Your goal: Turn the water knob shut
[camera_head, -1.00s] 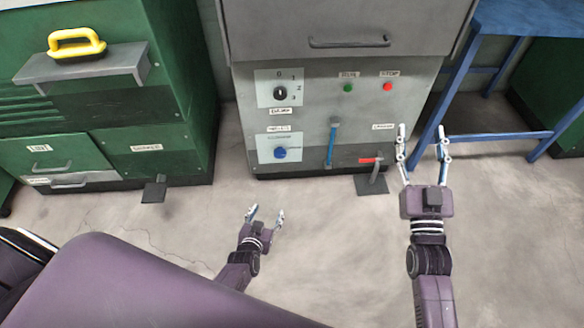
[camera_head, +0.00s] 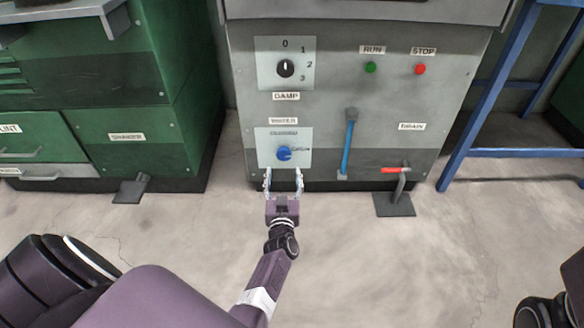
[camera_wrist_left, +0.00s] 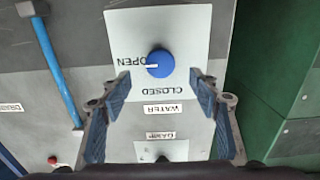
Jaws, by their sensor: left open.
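The water knob (camera_head: 284,153) is a round blue dial on a white plate (camera_head: 305,136) under the WATER label, low on the grey machine's front. In the left wrist view, the picture is upside down and the knob (camera_wrist_left: 160,64) has its white mark toward OPEN; CLOSED is printed on another side. My left gripper (camera_head: 283,178) is open and empty, just below the knob in the head view. In the left wrist view its two blue-padded fingers (camera_wrist_left: 156,80) are spread, with the knob between and beyond their tips, apparently untouched. My right gripper is out of view.
Above is the black damp dial (camera_head: 285,68). A green cabinet (camera_head: 140,110) stands left, a blue table frame (camera_head: 483,100) right.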

